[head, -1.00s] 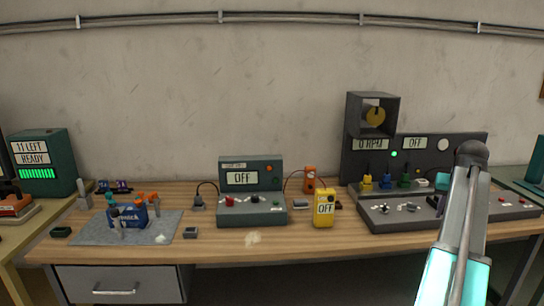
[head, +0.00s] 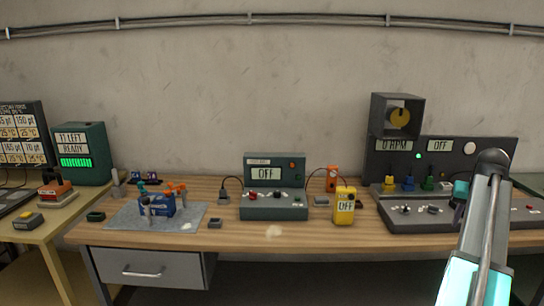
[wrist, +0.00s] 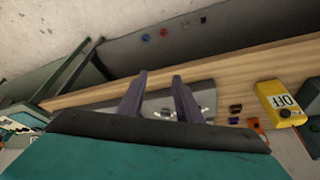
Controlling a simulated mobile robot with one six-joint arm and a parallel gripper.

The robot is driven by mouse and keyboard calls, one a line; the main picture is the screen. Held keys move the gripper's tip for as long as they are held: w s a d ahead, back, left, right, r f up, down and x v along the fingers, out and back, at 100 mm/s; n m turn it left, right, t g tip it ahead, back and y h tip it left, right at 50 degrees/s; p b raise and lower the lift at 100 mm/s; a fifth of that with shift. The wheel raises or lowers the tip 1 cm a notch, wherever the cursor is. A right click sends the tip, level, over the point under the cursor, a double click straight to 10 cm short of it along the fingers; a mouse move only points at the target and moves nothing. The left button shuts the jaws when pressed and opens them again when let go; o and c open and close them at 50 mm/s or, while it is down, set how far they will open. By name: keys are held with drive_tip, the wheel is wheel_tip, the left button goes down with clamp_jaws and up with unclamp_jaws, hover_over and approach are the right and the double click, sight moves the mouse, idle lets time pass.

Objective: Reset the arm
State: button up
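My arm rises along the right side of the head view, in front of the bench's right end. My gripper (wrist: 160,80) shows in the wrist view as two dark fingers with a clear gap between them. Nothing is held between them. A grey control console lies beyond the fingertips; I cannot tell how far off it is. In the head view a teal part of my gripper (head: 460,190) shows just left of the arm, over the grey console (head: 400,218).
A side table (head: 48,232) stands left. The bench's front middle is mostly clear.

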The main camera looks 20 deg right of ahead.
drive_tip(key=w+a+f+n+g+y, duration=0.1)
drive_tip(key=w+a+f+n+y, duration=0.1)
drive_tip(key=w+a+f, duration=0.65)
drive_tip(key=w+a+f+n+g+y, duration=0.1)
drive_tip(key=w+a+f, duration=0.4)
drive_tip(key=a+f, duration=0.55)
drive_tip(key=a+f+n+g+y, duration=0.1)
drive_tip(key=a+f+n+g, duration=0.15)
drive_tip(key=a+f, duration=1.75)
drive_tip(key=s+a+f+n+g, duration=0.3)
drive_tip(key=s+a+f, duration=1)
drive_tip(key=a+f, duration=0.25)
drive_tip(key=s+a+f, duration=0.4)
drive_tip(key=s, duration=0.6)
drive_tip(key=s+a+f+g, duration=0.1)
drive_tip(key=s+a+f, duration=0.2)
drive_tip(key=s, duration=0.6)
drive_tip(key=shift+s+a+f+n+h, duration=0.35)
drive_tip(key=shift+s+a+f+h, duration=0.05)
drive_tip(key=shift+a, duration=0.25)
